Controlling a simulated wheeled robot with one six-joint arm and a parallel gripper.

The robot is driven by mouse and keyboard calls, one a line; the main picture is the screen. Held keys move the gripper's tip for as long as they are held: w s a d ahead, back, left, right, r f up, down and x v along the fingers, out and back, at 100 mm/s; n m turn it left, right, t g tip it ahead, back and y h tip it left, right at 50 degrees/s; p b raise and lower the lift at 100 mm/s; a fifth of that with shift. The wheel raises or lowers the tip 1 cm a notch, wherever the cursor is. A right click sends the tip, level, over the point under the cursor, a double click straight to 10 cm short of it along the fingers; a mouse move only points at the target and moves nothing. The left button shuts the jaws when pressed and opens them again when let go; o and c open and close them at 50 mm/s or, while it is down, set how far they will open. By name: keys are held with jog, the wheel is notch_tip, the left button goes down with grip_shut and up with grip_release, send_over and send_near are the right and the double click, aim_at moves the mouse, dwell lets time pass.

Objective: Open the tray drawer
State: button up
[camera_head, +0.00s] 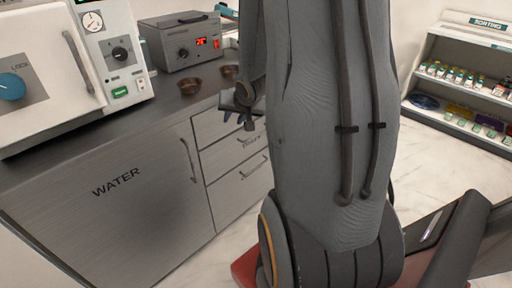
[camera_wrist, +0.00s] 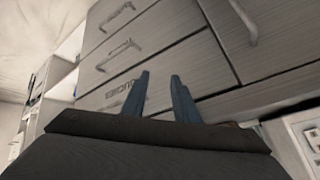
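A grey drawer stack (camera_head: 228,150) sits to the right of the WATER door in the head view, with its fronts flush and closed. The middle drawer (camera_head: 222,158) has a bar handle and small dark lettering I cannot read surely. In the wrist view, the drawer fronts appear upside down, with several bar handles, one of them the middle handle (camera_wrist: 118,55). Small inverted lettering (camera_wrist: 122,88) shows near my fingers. My gripper (camera_wrist: 160,82) is open, its two blue-grey fingers apart with nothing between them. In the head view, my gripper (camera_head: 246,118) is near the top drawer, partly behind my arm.
The WATER door (camera_head: 125,205) has a vertical handle (camera_head: 188,160). The dark countertop (camera_head: 178,108) carries an autoclave (camera_head: 75,65), a grey box with a red display (camera_head: 185,45) and two brown bowls (camera_head: 190,86). A sorting shelf (camera_head: 465,80) stands at the right. Pale floor lies between.

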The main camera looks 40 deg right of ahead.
jog(key=w+d+f+m+t+b, duration=0.2)
jog(key=d+f+m+b, duration=0.15)
jog(key=d+f, duration=0.35)
jog(key=m+t+y+b, duration=0.3)
jog(key=m+t+b, duration=0.3)
jog(key=b, duration=0.6)
send_near(257, 135)
jog(key=w, duration=0.1)
jog(key=shift+b+x, duration=0.7)
jog(key=shift+x, duration=3.15)
jog(key=shift+f, duration=0.2)
jog(key=shift+s, duration=0.1)
grip_shut()
